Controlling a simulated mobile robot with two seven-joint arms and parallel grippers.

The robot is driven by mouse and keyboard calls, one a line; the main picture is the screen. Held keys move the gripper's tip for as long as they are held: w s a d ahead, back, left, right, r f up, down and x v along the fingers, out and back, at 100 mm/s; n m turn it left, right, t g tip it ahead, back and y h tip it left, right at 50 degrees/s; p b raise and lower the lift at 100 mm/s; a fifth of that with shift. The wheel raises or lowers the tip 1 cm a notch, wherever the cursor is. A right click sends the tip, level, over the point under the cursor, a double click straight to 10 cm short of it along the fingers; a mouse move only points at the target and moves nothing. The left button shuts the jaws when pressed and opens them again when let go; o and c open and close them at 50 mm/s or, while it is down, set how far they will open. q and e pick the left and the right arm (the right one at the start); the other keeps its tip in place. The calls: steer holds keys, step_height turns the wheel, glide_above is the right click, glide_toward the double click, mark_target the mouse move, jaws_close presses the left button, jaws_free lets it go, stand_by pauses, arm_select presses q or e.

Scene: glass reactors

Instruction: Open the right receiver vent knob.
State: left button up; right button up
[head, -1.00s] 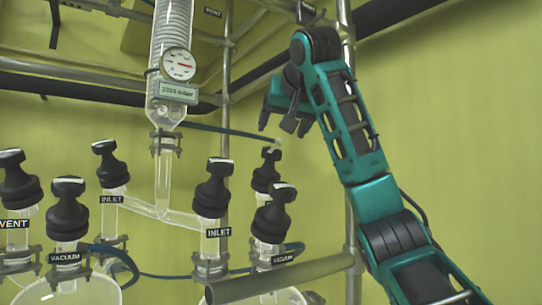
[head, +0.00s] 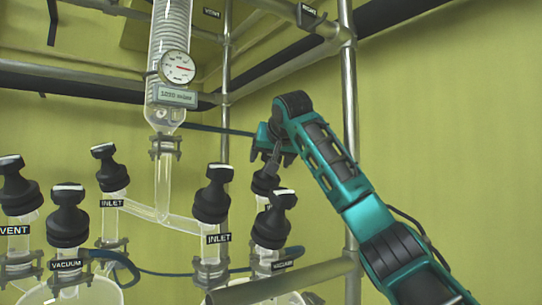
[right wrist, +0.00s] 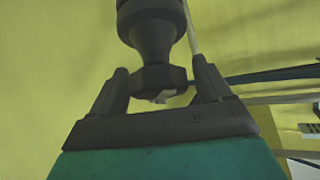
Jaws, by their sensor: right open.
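The back knob of the right receiver (head: 263,184) is black and stands behind the front vacuum knob. Its own label is hidden, and my right gripper covers its top. My right gripper (head: 272,157) is open and points down over this knob. In the right wrist view a black knob (right wrist: 152,42) reaches in between the two fingers of the gripper (right wrist: 161,80). One finger is on each side of the knob's flared end, with a gap visible on the right; contact on the left is unclear. My left gripper is not in view.
The vacuum knob (head: 275,218) stands close in front, and an inlet knob (head: 212,193) to its left. A vertical steel pole (head: 349,120) is behind my right arm. A horizontal pipe (head: 285,284) crosses low in front. More knobs (head: 68,214) stand at left.

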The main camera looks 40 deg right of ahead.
steer(key=shift+c, duration=0.3)
steer(key=c, duration=0.9)
steer(key=shift+n, duration=0.3)
steer(key=n+y, duration=0.1)
steer(key=n, duration=0.1)
steer(key=n+t+y, duration=0.1)
steer(key=n+y, duration=0.2)
steer(key=n, duration=0.1)
steer(key=shift+w+a+n+t, duration=0.1)
steer(key=shift+a+n+t, duration=0.15)
steer(key=shift+n+t, duration=0.05)
steer(key=n+y, duration=0.1)
steer(key=n, duration=0.1)
steer(key=n+y, duration=0.3)
steer(key=shift+a+n, duration=0.25)
steer(key=shift+n, duration=0.05)
steer(key=shift+n+y, duration=0.3)
steer(key=o, duration=1)
steer(key=shift+c, duration=0.2)
